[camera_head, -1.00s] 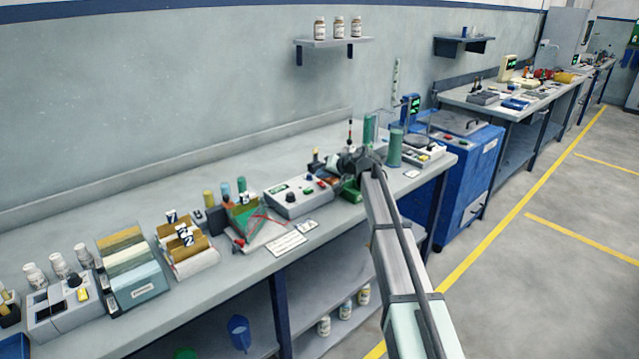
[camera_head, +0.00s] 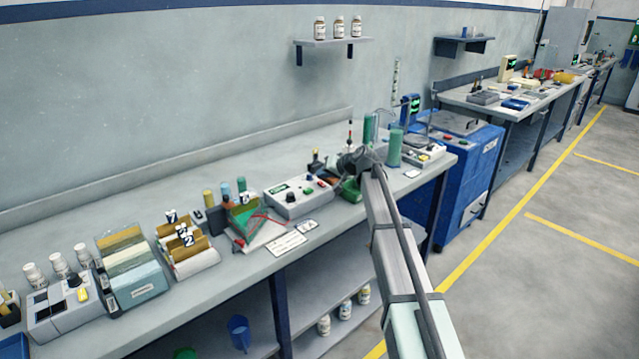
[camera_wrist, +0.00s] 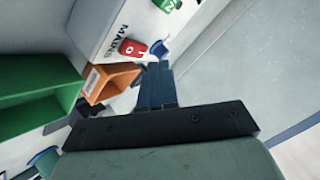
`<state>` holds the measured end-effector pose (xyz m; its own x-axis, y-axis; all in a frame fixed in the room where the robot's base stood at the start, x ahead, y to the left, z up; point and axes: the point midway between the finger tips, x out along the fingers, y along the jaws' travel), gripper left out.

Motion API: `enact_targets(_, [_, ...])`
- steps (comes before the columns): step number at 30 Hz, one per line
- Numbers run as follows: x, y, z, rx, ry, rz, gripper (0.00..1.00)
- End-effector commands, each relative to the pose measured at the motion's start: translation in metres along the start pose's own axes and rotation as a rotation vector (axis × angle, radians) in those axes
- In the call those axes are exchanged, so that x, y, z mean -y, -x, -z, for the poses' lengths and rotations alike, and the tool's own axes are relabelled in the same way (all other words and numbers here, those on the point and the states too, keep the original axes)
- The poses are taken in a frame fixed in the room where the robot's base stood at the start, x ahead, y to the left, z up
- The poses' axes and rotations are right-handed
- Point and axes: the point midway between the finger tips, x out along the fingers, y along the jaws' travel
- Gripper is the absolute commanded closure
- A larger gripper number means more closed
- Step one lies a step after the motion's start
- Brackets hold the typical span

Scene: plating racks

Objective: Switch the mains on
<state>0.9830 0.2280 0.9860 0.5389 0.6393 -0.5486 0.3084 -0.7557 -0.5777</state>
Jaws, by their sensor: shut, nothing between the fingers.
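A white box bears the printed word MAINS and a red rocker switch marked O (camera_wrist: 131,48) in the wrist view. My gripper (camera_wrist: 157,70) is shut and empty, its dark fingertips just right of and below the red switch. A small blue part (camera_wrist: 158,48) shows by the fingertips; whether they touch it I cannot tell. In the head view a grey-white control unit (camera_head: 298,196) with a green display, a dark knob and small coloured buttons sits on the bench, just left of my gripper (camera_head: 345,178). The fingertips are hard to make out there.
Green cylinders (camera_head: 394,148) stand behind my wrist.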

Motion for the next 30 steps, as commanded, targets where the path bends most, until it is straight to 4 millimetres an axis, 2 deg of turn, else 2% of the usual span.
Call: enact_targets(30, [-0.0042, -0.006, -0.0044, 0.0, 0.0, 0.0, 1.0])
